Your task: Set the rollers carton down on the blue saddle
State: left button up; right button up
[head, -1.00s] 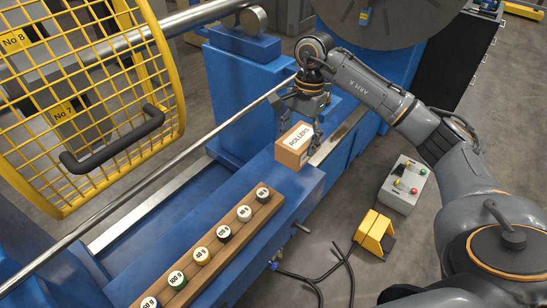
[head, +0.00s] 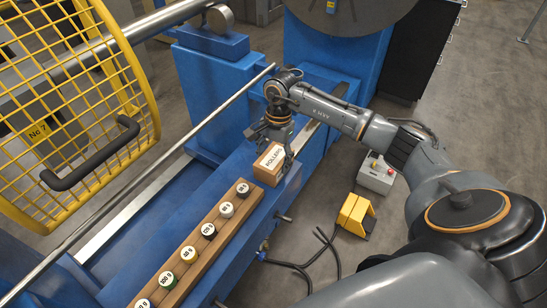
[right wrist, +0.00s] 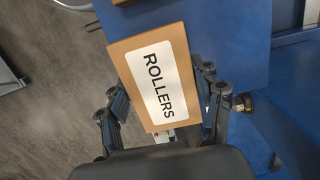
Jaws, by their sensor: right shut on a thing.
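The rollers carton (head: 269,164) is a small brown box with a white label reading ROLLERS. My right gripper (head: 273,142) is shut on it, with a finger on either side; the grip also shows in the right wrist view (right wrist: 160,85). I cannot tell whether the carton's underside touches the saddle. My left gripper is not in view.
A wooden rack (head: 212,228) with several labelled weights lies on the blue top beside the carton. A yellow mesh guard (head: 70,120) stands at the left. A steel rod (head: 160,165) runs behind the saddle. A grey button box (head: 376,176) and yellow pedal (head: 356,214) are at the right.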

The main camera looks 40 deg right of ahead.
aim_at(277, 153)
jog(key=o, duration=1)
jog(key=shift+f, duration=0.1)
jog(key=o, duration=0.4)
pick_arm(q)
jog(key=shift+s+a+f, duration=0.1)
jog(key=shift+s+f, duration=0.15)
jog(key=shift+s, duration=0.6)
pick_arm(e)
jog(key=shift+r, duration=0.2)
jog(key=shift+w+r, duration=0.1)
jog(key=shift+r, duration=0.2)
pick_arm(q)
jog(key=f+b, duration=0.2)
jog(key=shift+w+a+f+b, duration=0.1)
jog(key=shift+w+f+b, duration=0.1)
jog(key=shift+b, duration=0.15)
pick_arm(e)
notch_tip(277, 153, up, 11)
jog(key=d, duration=0.1)
jog(key=shift+w+d, duration=0.25)
jog(key=shift+d, duration=0.05)
